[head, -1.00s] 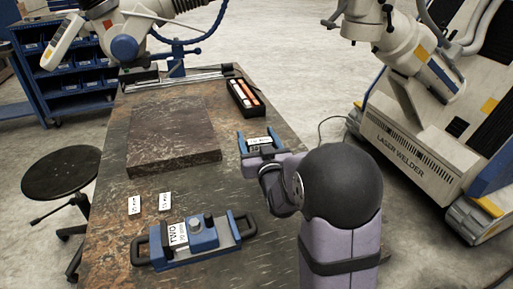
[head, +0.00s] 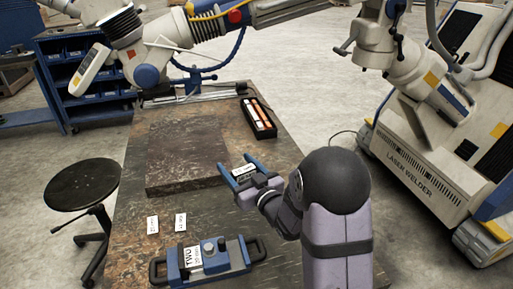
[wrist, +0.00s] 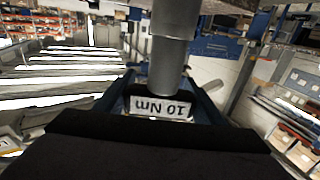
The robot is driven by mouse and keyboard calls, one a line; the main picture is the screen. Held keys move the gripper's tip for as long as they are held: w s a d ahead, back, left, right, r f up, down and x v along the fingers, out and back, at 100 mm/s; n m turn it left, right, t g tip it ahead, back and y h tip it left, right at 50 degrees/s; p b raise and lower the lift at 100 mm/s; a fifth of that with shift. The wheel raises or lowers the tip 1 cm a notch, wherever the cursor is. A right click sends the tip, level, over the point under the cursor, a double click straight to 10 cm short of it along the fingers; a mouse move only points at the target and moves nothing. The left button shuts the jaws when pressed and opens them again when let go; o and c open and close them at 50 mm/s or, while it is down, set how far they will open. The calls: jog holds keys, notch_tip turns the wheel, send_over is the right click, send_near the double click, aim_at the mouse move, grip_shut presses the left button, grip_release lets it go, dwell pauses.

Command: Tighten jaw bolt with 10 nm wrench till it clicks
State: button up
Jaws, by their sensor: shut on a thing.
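My gripper (head: 243,174) has blue fingers and is over the right side of the table. It is shut on the 10 Nm wrench, whose white label (head: 243,170) shows between the fingers. In the wrist view the label (wrist: 160,106) reads "10 Nm" upside down, and a grey cylinder (wrist: 172,52) rises beside it. A blue vise (head: 236,258) with black end handles lies at the table's front, apart from my gripper. It has a white label reading "TWO" and a round grey knob (head: 208,247) on top; I cannot tell whether this is the jaw bolt.
A raised dark slab (head: 185,150) lies on the table (head: 135,235). Two small white tags (head: 153,225) (head: 180,222) lie before it. A black tray (head: 259,118) with orange and white items is at the back right. A stool (head: 80,185) is left; a laser welder (head: 425,165) is right.

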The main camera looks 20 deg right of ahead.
jog(key=s+a+r+n+g+y+p, duration=0.2)
jog(key=s+a+n+g+y+p, duration=0.2)
jog(key=s+a+y+p, duration=0.1)
jog(key=s+a+r+n+g+y+p, duration=0.3)
jog(key=s+a+n+g+y+p, duration=0.1)
jog(key=s+a+p, duration=0.4)
jog(key=shift+s+a+n+y, duration=0.4)
jog(key=shift+s+a+y, duration=0.4)
jog(key=shift+a, duration=0.4)
jog(key=shift+f+b, duration=2.15)
jog(key=shift+f, duration=0.3)
jog(key=shift+f+b, duration=1.45)
jog(key=shift+f, duration=0.15)
jog(key=shift+m+t+h, duration=0.3)
jog(key=shift+h, duration=0.1)
